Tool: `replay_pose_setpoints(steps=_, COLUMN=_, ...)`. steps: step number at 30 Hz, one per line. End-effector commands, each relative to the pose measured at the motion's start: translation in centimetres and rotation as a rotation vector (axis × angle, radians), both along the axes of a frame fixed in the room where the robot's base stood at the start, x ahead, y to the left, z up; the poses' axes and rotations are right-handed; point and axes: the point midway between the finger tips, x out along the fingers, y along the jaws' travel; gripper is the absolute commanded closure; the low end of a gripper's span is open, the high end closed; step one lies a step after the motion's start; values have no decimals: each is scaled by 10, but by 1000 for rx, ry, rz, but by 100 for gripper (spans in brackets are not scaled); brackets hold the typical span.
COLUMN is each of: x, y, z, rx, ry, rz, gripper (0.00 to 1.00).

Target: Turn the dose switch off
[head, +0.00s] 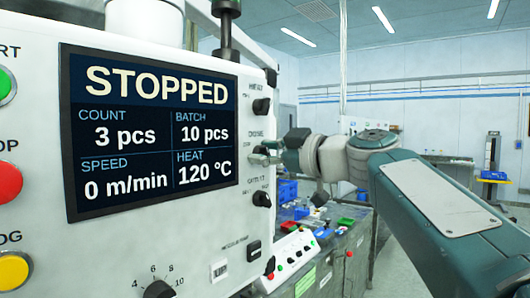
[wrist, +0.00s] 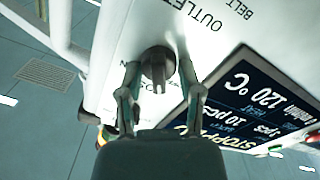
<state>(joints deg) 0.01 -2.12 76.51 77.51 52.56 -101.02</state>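The dose switch (wrist: 158,66) is a dark grey rotary knob on the white panel, in the middle of the wrist view. My gripper (wrist: 159,64) has one finger at each side of the knob, with visible gaps. The fingers are open and do not appear to grip it. In the head view my gripper (head: 270,151) reaches the panel's right part from the right, at the height of the DOSE label (head: 257,134). It largely hides the switch there. The knob's setting cannot be read clearly.
A dark knob (head: 261,106) sits above and another (head: 262,199) below the dose switch. The display (head: 150,130) reads STOPPED. Green, red and yellow buttons line the panel's left edge. A cluttered bench (head: 340,235) stands beyond, below my arm.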

Motion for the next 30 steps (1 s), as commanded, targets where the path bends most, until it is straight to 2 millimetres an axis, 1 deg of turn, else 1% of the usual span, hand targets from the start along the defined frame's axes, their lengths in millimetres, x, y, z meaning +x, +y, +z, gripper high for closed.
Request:
replay_pose_setpoints(steps=2, x=1, y=0, z=-1, rx=0, ry=3, rz=1, gripper=22)
replay_pose_setpoints(steps=12, x=0, y=0, z=0, rx=2, ry=0, rz=0, gripper=22)
replay_pose_setpoints(steps=16, x=-5, y=-7, z=1, rx=2, ry=-2, rz=-2, gripper=22)
replay_pose_setpoints(steps=20, x=-19, y=-24, z=1, rx=2, ry=-1, rz=-6, gripper=22)
replay_pose_setpoints(steps=24, x=-38, y=-48, z=0, rx=0, ry=0, rz=-7, gripper=22)
replay_pose_setpoints(steps=30, x=-61, y=-75, z=-1, rx=0, ry=1, rz=-5, gripper=22)
